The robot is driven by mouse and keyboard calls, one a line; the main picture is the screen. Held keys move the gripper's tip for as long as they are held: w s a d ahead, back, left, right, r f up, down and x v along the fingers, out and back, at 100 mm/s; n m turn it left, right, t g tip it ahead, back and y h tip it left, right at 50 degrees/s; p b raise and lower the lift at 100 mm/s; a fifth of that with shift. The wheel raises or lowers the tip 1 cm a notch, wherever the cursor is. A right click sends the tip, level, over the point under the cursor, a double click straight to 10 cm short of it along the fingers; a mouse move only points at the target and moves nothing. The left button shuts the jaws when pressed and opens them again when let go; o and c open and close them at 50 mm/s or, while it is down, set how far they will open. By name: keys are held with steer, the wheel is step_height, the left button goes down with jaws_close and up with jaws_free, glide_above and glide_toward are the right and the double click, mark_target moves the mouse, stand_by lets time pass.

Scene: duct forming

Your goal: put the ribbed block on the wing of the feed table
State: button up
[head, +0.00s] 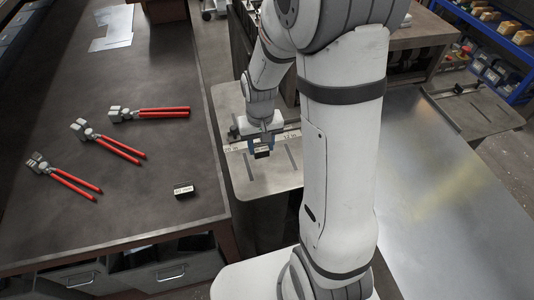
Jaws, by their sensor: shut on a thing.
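My gripper (263,146) points down over a light grey slotted plate (270,183), which looks like the wing of the feed table. A similar dark block (184,191) with a white label lies on the dark workbench, left of the plate.
The dark workbench (150,205) holds several red-handled pliers (115,148) and sheet-metal pieces (113,30). A ruler-like strip (235,146) crosses the plate. My arm hides part of the plate's right side. A large bare metal sheet (440,190) lies at right; blue shelving (490,50) stands behind.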

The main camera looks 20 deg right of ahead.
steer(key=shift+s+a+f+p, duration=0.1)
steer(key=shift+a+f+p, duration=0.1)
steer(key=shift+f, duration=1.35)
steer(key=shift+a+f+p, duration=0.1)
steer(key=shift+f+p, duration=0.1)
steer(key=shift+f, duration=1.35)
steer(key=shift+f, duration=0.2)
steer(key=o, duration=1.1)
